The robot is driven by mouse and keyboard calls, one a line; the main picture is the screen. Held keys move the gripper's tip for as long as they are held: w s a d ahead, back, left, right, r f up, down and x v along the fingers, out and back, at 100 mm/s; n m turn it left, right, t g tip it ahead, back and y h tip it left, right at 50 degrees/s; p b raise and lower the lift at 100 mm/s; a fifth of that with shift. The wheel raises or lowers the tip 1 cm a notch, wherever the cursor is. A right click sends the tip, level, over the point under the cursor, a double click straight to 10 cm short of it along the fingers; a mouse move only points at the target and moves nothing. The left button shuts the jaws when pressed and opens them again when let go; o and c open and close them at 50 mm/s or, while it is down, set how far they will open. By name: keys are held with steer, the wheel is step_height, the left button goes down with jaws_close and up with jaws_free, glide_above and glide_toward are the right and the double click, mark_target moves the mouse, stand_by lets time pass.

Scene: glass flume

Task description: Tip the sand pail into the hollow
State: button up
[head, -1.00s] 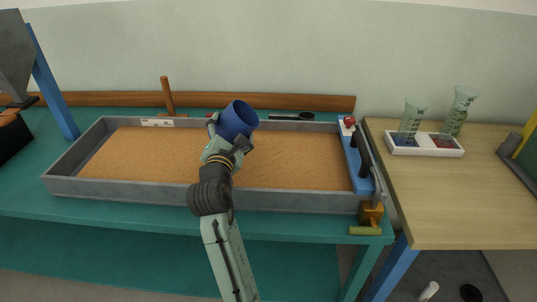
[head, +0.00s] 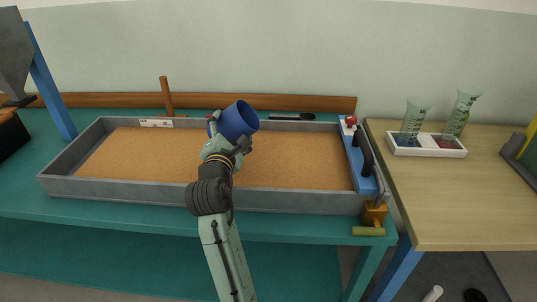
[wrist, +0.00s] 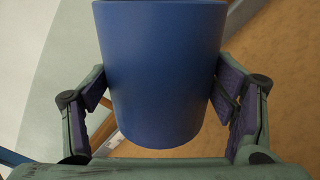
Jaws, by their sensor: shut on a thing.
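The blue sand pail (head: 237,121) is held tilted above the sand, with its open rim facing up and to the right in the head view. My gripper (head: 226,137) is shut on it. In the wrist view the pail (wrist: 160,75) fills the middle, with a dark finger pad on each side of it. The pail's contents are hidden. Below it is the grey flume tray (head: 130,190) with a bed of orange-brown sand (head: 295,160). I cannot make out a hollow in the sand; my arm and the pail cover part of the bed.
A blue end piece with a black handle (head: 366,157) and a red knob (head: 350,120) is at the tray's right end. A brass valve (head: 374,214) is below. Measuring cylinders (head: 463,112) stand on the right table.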

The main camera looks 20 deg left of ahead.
steer(key=shift+f+m+b, duration=0.1)
steer(key=shift+m+b, duration=0.3)
steer(key=shift+b, duration=0.1)
steer(key=shift+r+m+b, duration=0.55)
steer(key=shift+m+b, duration=0.15)
steer(key=shift+m, duration=0.1)
steer(key=shift+d+f+m+b, duration=0.15)
steer(key=shift+m+b, duration=0.55)
steer(key=shift+b, duration=0.45)
steer(key=shift+d+b, duration=0.1)
steer(key=shift+b, duration=0.2)
steer(key=shift+w+d+f+m, duration=0.1)
steer(key=shift+w+d+m, duration=0.05)
steer(key=shift+d+m, duration=0.3)
steer(key=shift+w+d+f+m, duration=0.1)
steer(key=shift+d+m, duration=0.15)
steer(key=shift+m, duration=0.3)
steer(key=shift+w+d+f+m, duration=0.1)
steer(key=shift+d+f+m, duration=0.2)
steer(key=shift+m, duration=0.6)
stand_by(3.4)
